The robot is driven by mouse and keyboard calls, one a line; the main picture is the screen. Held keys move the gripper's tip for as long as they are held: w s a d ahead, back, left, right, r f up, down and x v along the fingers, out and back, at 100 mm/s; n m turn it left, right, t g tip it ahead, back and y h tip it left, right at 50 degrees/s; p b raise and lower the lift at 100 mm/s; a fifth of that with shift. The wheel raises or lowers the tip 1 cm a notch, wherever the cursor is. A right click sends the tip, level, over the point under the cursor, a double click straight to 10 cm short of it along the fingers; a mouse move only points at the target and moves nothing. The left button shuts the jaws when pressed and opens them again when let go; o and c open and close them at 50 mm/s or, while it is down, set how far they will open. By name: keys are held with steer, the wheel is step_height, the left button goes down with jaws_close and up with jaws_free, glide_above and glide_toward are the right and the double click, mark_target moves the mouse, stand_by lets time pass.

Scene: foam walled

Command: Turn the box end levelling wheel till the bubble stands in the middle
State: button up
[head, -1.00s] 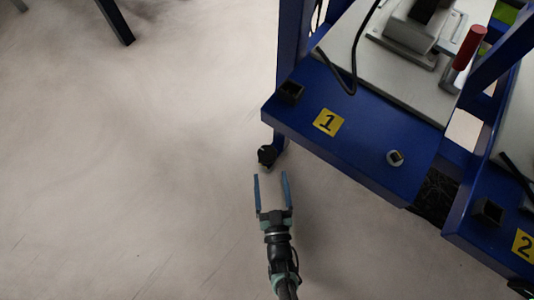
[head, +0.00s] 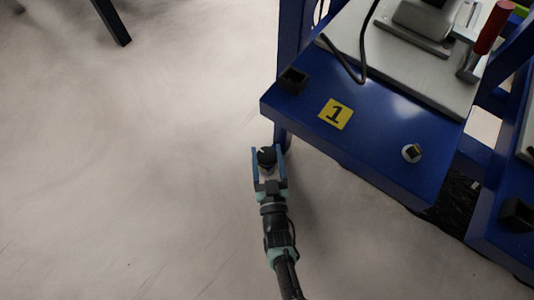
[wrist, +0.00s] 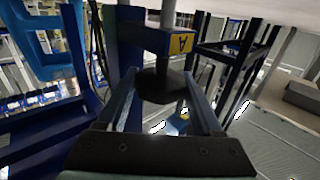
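The black levelling wheel (head: 266,158) is at the foot of the blue bench's front left leg. It also shows in the wrist view as a dark knob (wrist: 160,85) below a blue block with a yellow label "A" (wrist: 181,43). My gripper (head: 267,151) is open, with one finger on each side of the wheel. In the wrist view its fingers (wrist: 159,73) flank the wheel; whether either touches it I cannot tell. A small round fitting (head: 411,153) with a pale rim sits on the bench top; I cannot make out a bubble in it.
The blue bench (head: 375,160) carries a yellow "1" label (head: 335,114), a black square socket (head: 293,79) and a pale plate with a machine and red handle (head: 489,27). A second blue bench stands at right. The pale floor (head: 130,170) at left is clear.

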steer(key=c, duration=0.7)
steer(key=shift+n+y, duration=0.3)
steer(key=shift+y, duration=0.2)
steer(key=shift+s+f+n+g+y, duration=0.1)
steer(key=shift+n+g+y, duration=0.4)
steer(key=shift+n+y, duration=0.65)
steer(key=shift+s+f+n+g+y, duration=0.1)
steer(key=shift+n+g+y, duration=0.5)
steer(key=shift+y, duration=0.95)
steer(key=shift+c, duration=0.2)
steer(key=shift+a+f+n+g+y, duration=0.1)
steer(key=shift+f+n+g+y, duration=0.1)
steer(key=shift+n+g+y, duration=0.5)
steer(key=shift+n+y, duration=0.25)
steer(key=shift+y, duration=0.15)
steer(key=shift+r+y, duration=0.25)
steer(key=shift+y, duration=0.05)
steer(key=o, duration=1.1)
steer(key=shift+w, duration=0.1)
steer(key=shift+r, duration=0.1)
